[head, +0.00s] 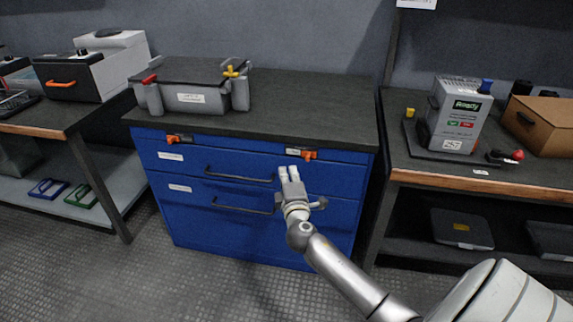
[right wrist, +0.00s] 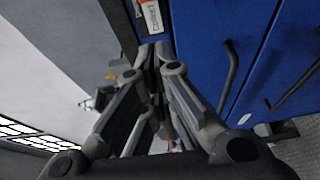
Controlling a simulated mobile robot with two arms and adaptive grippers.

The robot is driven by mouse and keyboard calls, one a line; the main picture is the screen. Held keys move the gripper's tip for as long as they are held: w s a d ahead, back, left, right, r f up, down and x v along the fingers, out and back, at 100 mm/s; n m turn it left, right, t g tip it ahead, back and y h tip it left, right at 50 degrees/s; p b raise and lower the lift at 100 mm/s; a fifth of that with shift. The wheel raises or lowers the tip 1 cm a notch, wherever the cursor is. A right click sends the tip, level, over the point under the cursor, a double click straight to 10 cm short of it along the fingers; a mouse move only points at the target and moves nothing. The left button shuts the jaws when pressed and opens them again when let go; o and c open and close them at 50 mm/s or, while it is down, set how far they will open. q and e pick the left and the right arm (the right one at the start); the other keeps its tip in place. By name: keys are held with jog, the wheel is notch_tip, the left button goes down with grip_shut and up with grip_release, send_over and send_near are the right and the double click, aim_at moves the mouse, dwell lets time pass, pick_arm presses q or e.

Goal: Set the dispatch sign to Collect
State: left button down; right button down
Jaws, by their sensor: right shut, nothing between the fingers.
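No sign that I can read as the dispatch sign or "Collect" shows clearly. My right gripper (head: 288,170) is shut and empty in front of the blue drawer cabinet (head: 180,215). In the head view its fingertips appear just below an orange latch (head: 310,155) with a small white label (head: 292,152) on the cabinet's top front edge. In the right wrist view the closed fingers (right wrist: 155,52) point toward the blue front, near a white label (right wrist: 151,17) with print too small to read. Whether they touch anything I cannot tell. My left gripper is out of view.
A second orange latch (head: 178,138) sits at the cabinet's left. Black drawer handles (head: 238,176) stick out below. A grey device (head: 192,85) stands on the cabinet top. A tester reading "Ready" (head: 457,115) and a brown box (head: 541,125) stand on the right bench.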

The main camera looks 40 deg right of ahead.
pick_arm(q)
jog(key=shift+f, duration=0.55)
pick_arm(e)
jog(key=shift+v, duration=1.8)
jog(key=shift+a, duration=0.15)
